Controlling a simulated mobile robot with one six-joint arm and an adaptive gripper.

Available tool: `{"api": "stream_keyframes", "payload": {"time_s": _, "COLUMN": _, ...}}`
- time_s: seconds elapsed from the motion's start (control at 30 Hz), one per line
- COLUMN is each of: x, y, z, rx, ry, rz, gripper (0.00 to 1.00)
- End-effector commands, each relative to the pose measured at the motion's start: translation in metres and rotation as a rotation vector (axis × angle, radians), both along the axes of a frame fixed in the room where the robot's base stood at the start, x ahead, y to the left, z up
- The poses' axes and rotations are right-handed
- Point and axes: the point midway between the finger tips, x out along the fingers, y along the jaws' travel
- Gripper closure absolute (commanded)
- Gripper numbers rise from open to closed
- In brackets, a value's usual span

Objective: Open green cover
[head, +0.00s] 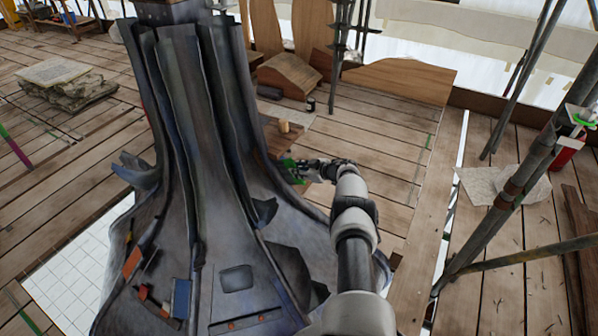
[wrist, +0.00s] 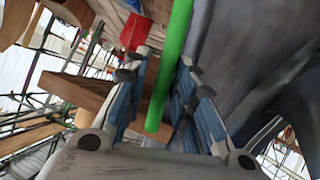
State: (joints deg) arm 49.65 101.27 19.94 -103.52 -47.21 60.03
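A bright green bar (wrist: 170,70), which looks like part of the green cover, runs lengthwise between my gripper's fingers in the wrist view. My gripper (wrist: 161,60) is open, with one blue-grey finger on each side of the bar. The bar is nearer the right finger; a gap shows on the left, and I cannot tell whether the right finger touches it. In the head view a small green patch (head: 290,170) shows at the right side of the dark spire (head: 215,150), at the tip of my gripper (head: 303,170). The rest of the cover is hidden or too small to tell.
The spire's flared metal base fills the lower middle. A wooden board with a small light cup (head: 284,127) lies behind the gripper. Scaffold poles (head: 510,190) stand at the right. A red object (wrist: 135,32) is beyond the fingers. Plank floor (head: 375,130) is open right of the spire.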

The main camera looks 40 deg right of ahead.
Motion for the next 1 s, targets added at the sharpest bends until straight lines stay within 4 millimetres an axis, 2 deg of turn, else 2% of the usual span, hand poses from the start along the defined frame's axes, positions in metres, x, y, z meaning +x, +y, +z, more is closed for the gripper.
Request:
{"api": "stream_keyframes", "payload": {"time_s": 0.1, "x": 0.0, "y": 0.001, "z": -0.001, "rx": 0.002, "ry": 0.002, "rz": 0.002, "gripper": 0.65}}
{"api": "stream_keyframes", "payload": {"time_s": 0.57, "x": -0.003, "y": 0.001, "z": -0.001, "rx": 0.004, "ry": 0.004, "rz": 0.006, "gripper": 0.65}}
{"api": "stream_keyframes", "payload": {"time_s": 0.87, "x": -0.021, "y": 0.0, "z": 0.01, "rx": 0.005, "ry": 0.005, "rz": 0.004, "gripper": 0.65}}
{"api": "stream_keyframes", "payload": {"time_s": 1.0, "x": -0.037, "y": -0.003, "z": 0.02, "rx": 0.004, "ry": 0.004, "rz": 0.001, "gripper": 0.65}}
